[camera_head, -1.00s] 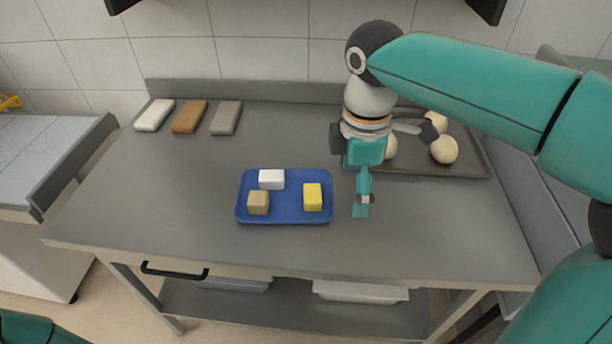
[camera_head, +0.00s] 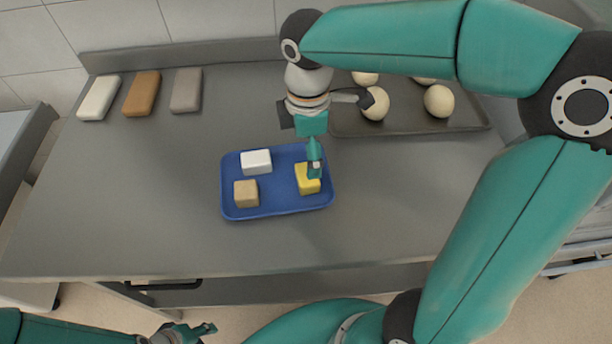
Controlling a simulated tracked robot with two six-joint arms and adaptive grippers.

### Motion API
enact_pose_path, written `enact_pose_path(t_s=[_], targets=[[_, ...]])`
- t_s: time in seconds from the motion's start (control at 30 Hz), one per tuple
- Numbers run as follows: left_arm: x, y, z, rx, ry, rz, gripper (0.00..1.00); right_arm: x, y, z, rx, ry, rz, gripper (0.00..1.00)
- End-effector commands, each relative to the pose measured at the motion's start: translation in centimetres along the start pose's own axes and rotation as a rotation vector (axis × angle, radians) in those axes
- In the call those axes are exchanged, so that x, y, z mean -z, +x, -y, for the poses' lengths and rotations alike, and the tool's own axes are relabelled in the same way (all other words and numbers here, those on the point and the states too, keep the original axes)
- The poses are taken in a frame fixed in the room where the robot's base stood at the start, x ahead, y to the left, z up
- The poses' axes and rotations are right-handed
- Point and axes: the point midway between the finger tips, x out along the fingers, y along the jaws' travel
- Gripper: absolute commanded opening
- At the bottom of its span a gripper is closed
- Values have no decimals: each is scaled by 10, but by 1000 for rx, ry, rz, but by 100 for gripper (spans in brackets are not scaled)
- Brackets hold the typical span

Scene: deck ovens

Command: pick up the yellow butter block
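The yellow butter block (camera_head: 305,186) sits at the right side of the blue tray (camera_head: 275,208) on the steel table. A white block (camera_head: 256,161) and a tan block (camera_head: 246,193) share the tray. My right gripper (camera_head: 314,172) points down at the yellow block, its visible finger covering part of the block's upper right. Its other finger is hidden, so I cannot tell whether it is open or shut, or whether it touches the block. My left gripper (camera_head: 203,331) is low at the bottom edge, in front of the table, away from the tray; its opening is unclear.
A dark baking tray (camera_head: 410,128) with several pale dough balls (camera_head: 438,101) lies at the back right. White (camera_head: 99,97), brown (camera_head: 142,93) and grey (camera_head: 187,90) bars lie at the back left. The table left of the blue tray is clear.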

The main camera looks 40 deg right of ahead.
Motion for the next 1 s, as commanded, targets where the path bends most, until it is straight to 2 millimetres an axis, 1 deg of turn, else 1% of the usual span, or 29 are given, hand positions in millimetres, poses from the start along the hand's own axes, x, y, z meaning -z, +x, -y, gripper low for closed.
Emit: enact_pose_path(t_s=[0.03, 0.1, 0.37, 0.6, 0.7, 0.97, 1.0], targets=[[0, 1, 0, 0, 0, 0, 40, -1, 10, 0, 4, 1, 3, 94], [0, 2, 1, 0, 0, -1, 40, -1, 18, 0, 3, 3, 2, 94], [0, 1, 0, 0, 0, -1, 40, -1, 34, 1, 2, 3, 1, 94], [0, 0, 0, 0, 0, -1, 40, 0, 68, 2, 3, 4, 1, 94], [0, 0, 0, 0, 0, -1, 40, 0, 76, 2, 1, 3, 1, 94], [0, 0, 0, 0, 0, -1, 40, 0, 79, 2, 0, 4, 0, 94], [0, 0, 0, 0, 0, -1, 40, 0, 79, 2, 0, 4, 0, 89]])
